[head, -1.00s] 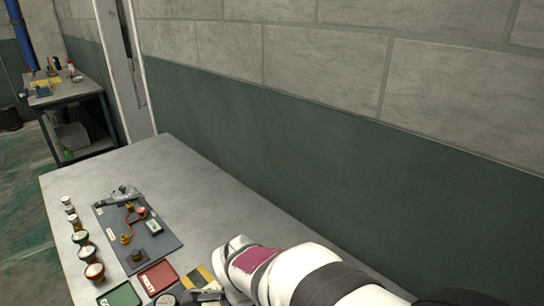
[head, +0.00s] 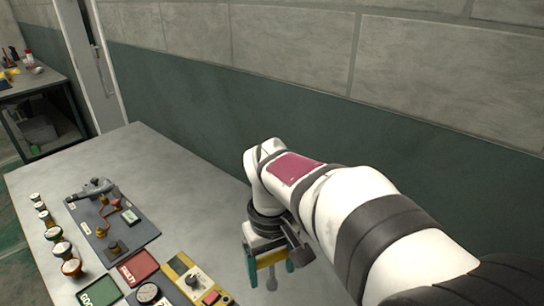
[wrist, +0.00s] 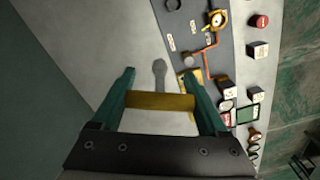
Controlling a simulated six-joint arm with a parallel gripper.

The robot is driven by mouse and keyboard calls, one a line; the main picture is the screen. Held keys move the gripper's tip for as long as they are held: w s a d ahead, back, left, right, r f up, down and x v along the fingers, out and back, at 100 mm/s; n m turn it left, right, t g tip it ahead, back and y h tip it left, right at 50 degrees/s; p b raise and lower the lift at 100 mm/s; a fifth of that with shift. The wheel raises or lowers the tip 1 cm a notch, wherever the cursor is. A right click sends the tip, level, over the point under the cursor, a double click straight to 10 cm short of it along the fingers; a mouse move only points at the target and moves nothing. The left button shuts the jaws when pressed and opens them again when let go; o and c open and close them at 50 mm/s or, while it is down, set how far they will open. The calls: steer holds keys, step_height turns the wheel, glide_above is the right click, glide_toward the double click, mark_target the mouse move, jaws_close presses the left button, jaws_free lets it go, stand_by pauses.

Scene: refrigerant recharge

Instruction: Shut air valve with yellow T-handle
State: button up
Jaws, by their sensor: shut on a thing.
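My gripper (head: 268,264) has teal fingers and is shut on a yellow bar (wrist: 160,101), the yellow T-handle. A grey stem with a rounded end (wrist: 160,72) extends from the bar. In the head view the stem's end (head: 271,284) hangs below the fingers. The gripper holds the T-handle above the table, right of the fittings and apart from them. A dark grey board (head: 142,232) carries an orange pipe (head: 101,213) and a dark round fitting (head: 116,247). The wrist view shows this pipe (wrist: 205,50) and a yellow-rimmed dial (wrist: 217,20). I cannot tell which fitting is the air valve.
The table (head: 140,150) is bare toward the wall.

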steer(key=s+a+f+n, duration=0.2)
steer(key=s+a+f, duration=0.1)
steer(key=f, duration=0.1)
steer(key=s+a+f+n, duration=0.3)
steer(key=s+a+f, duration=0.1)
steer(key=f, duration=0.1)
steer(key=s+a+f+n, duration=0.3)
steer(key=s+f, duration=0.1)
steer(key=shift+a+f, duration=0.15)
steer(key=shift+a, duration=0.1)
steer(key=shift+f, duration=0.6)
steer(key=shift+f, duration=1.1)
steer(key=m, duration=0.3)
